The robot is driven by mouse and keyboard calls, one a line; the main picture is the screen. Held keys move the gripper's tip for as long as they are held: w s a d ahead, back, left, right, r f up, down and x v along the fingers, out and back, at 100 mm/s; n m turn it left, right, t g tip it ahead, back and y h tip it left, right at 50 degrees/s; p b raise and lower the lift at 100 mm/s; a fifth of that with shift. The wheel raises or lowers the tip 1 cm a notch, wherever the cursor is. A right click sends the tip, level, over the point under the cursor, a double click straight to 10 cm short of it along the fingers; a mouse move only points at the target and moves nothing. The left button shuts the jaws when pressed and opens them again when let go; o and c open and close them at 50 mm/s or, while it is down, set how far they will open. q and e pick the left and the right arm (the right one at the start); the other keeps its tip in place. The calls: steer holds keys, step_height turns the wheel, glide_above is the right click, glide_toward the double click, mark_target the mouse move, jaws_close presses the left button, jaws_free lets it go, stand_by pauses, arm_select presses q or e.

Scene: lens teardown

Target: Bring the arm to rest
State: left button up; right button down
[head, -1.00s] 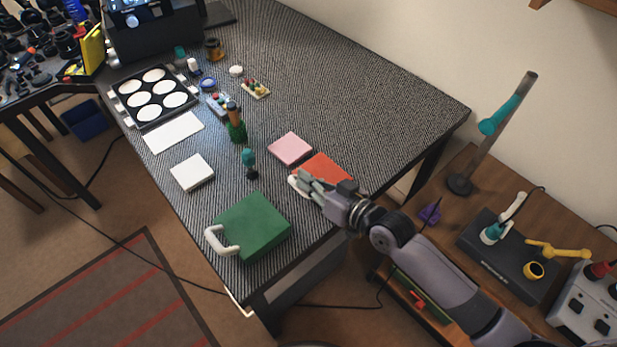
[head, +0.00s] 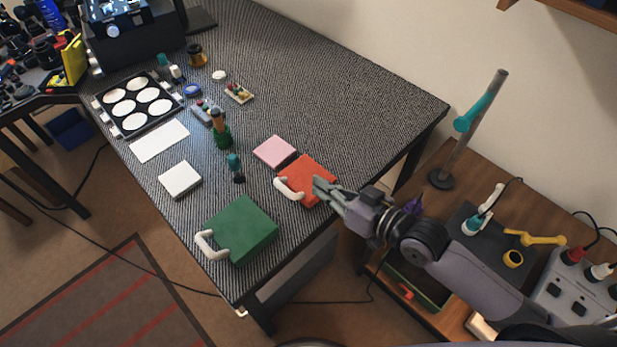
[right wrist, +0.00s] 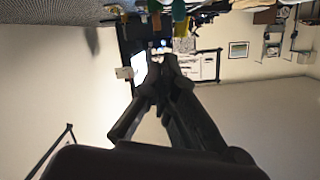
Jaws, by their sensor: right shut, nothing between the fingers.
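My right gripper (head: 322,188) is shut and empty. In the head view its fingertips overlap the right part of the red box (head: 302,172), which has a white handle (head: 288,189); I cannot tell whether they touch. The right wrist view also shows my gripper (right wrist: 165,68) with its fingers together and nothing between them. My right arm reaches in from the lower right, past the table's right edge. My left gripper is not in view.
A green box (head: 241,228) with a white handle sits at the table's (head: 330,90) near corner. A pink block (head: 275,152), white box (head: 180,179) and tray with white discs (head: 125,128) lie further left. A side bench (head: 440,205) holds a lamp-like stand (head: 470,135).

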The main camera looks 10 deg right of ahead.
steer(key=s+d+f+m+g+h, duration=0.1)
steer(key=s+d+f+g+h, duration=0.4)
steer(key=s, duration=0.5)
steer(key=s+d+f+m+g+h, duration=0.25)
steer(key=s+d+f+h, duration=0.25)
steer(key=s+d, duration=0.35)
step_height(320, 180, down, 28)
steer(key=s+a+n+g, duration=0.1)
steer(key=s+g, duration=0.1)
steer(key=s, duration=0.1)
steer(key=s+d+f, duration=0.3)
steer(key=s+f, duration=1.1)
steer(key=s, duration=0.1)
steer(key=shift+s+f+g, duration=0.2)
steer(key=shift+s+g, duration=0.05)
steer(key=shift+g, duration=0.2)
